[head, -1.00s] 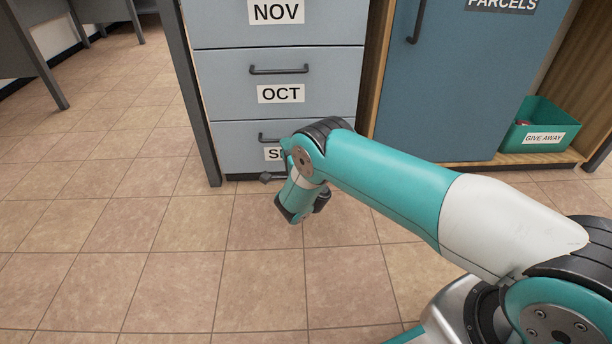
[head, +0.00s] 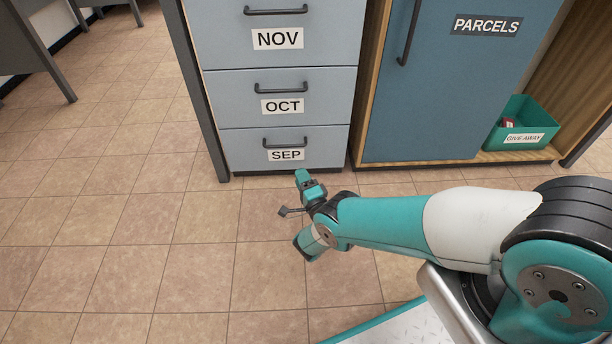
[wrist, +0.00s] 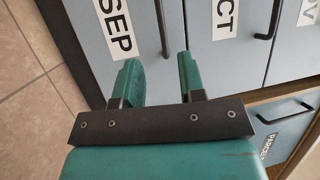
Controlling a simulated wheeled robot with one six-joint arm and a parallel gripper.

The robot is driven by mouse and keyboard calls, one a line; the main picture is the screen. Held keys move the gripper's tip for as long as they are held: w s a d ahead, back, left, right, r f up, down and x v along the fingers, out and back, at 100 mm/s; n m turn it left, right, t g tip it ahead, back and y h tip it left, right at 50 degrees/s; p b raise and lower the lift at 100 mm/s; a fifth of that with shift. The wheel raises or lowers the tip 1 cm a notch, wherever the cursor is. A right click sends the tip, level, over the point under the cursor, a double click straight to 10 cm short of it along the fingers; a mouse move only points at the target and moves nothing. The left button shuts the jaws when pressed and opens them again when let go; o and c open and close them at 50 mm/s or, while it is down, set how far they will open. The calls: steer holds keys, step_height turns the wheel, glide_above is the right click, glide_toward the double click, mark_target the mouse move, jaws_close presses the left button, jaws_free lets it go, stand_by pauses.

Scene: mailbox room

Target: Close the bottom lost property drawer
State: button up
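The bottom drawer (head: 315,146) of the grey-blue cabinet carries a SEP label and a dark bar handle. Its front looks flush with the OCT drawer (head: 315,93) above it. The SEP label (wrist: 112,28) and the bottom drawer's handle (wrist: 162,26) also show sideways in the wrist view. My gripper (head: 301,176) is in front of the bottom drawer, near its lower edge in the head view. In the wrist view my gripper's two teal fingers (wrist: 158,78) are apart with nothing between them. They point toward the drawer fronts, and no contact with the handle shows.
The NOV drawer (head: 277,52) is above OCT and looks shut. A blue PARCELS door (head: 440,110) stands to the right, shut. A green GIVE AWAY bin (head: 520,140) is on a low shelf at far right. Tiled floor (head: 140,230) is clear at left. Grey desk legs stand at upper left.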

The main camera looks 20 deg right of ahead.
steer(key=shift+p+v, duration=0.65)
steer(key=shift+v, duration=0.8)
steer(key=shift+s+a, duration=0.1)
